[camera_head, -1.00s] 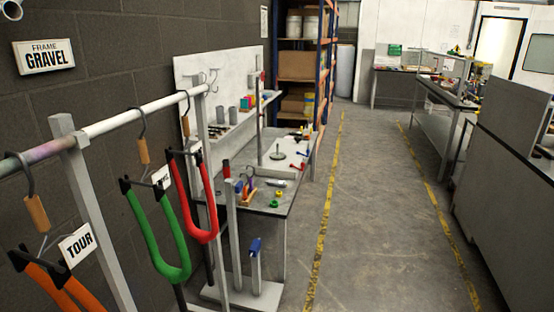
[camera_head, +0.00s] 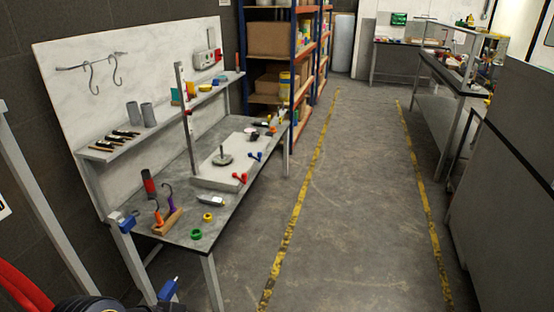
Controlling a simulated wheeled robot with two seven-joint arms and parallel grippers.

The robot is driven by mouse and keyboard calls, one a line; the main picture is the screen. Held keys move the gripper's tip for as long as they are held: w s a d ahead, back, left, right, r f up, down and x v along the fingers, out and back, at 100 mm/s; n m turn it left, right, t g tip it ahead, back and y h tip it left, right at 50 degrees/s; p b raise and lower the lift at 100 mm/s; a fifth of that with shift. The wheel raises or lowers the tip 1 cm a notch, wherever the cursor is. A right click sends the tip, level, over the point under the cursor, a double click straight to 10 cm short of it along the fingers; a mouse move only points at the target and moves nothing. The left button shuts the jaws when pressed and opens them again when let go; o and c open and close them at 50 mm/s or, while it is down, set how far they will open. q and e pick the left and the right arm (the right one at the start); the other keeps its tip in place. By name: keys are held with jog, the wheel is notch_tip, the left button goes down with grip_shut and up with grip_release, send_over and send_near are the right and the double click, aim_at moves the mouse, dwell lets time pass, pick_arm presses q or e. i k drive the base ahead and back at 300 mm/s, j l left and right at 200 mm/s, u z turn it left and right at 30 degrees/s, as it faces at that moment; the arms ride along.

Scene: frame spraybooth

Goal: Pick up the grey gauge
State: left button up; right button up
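A small light grey device (camera_head: 211,200), which looks like the grey gauge, lies on the workbench (camera_head: 215,222) near its front edge, right of a wooden block with hooks. It is small in the picture and I cannot make out a display on it. A round grey disc with an upright pin (camera_head: 222,158) sits on a pale plate farther back on the bench; I cannot tell what it is. Neither of my grippers shows in the head view. A dark rounded part at the bottom left edge may be mine.
A wooden block (camera_head: 168,222), green ring (camera_head: 196,234) and yellow ring (camera_head: 208,217) lie near the gauge. An upright grey post (camera_head: 187,115) stands on the bench. The floor right of the bench is clear.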

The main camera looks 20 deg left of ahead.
aim_at(204, 199)
jog(key=i+l, duration=0.1)
jog(key=i, duration=1.2)
jog(key=i+u, duration=0.55)
jog(key=u, duration=0.15)
jog(key=i+l+u, duration=0.15)
jog(key=u, duration=0.15)
jog(key=i+u, duration=0.2)
jog(key=u, duration=0.25)
jog(key=i+u, duration=0.15)
jog(key=u, duration=0.25)
jog(key=i+l+u, duration=0.15)
jog(key=u, duration=0.3)
jog(key=i+l+u, duration=0.15)
jog(key=u, duration=0.25)
jog(key=i+l+u, duration=0.15)
jog(key=u, duration=0.3)
jog(key=i+l+u, duration=0.1)
jog(key=l+u, duration=0.15)
